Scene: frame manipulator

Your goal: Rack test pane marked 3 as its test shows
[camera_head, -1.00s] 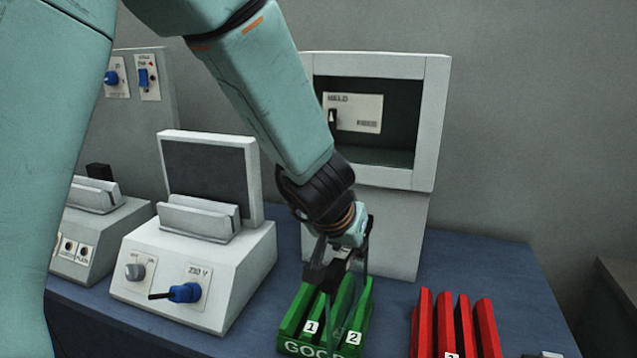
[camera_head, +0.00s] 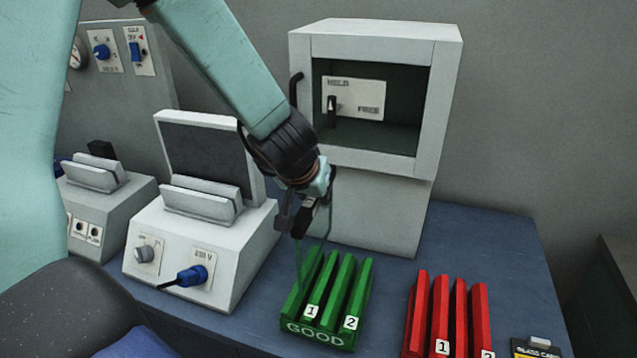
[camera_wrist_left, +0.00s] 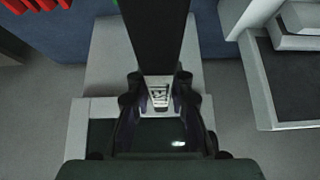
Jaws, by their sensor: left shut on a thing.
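My left gripper (camera_head: 298,222) is shut on a thin, clear pane (camera_head: 300,262), of which mostly the greenish edges show. The pane hangs upright at the left rear of the green rack (camera_head: 328,342). I cannot tell whether its lower edge is inside a slot, and no number on it is readable. The green rack reads GOOD, with slots marked 1 and 2. The red rack (camera_head: 417,318), also marked 1 and 2, stands to its right. My right gripper is not in view.
A white tester (camera_head: 225,262) with a dark screen, a knob and a blue plug stands left of the green rack. A grey box (camera_head: 445,95) with an open window and a HELD/FREE lever stands behind. A dark card (camera_head: 535,346) lies front right.

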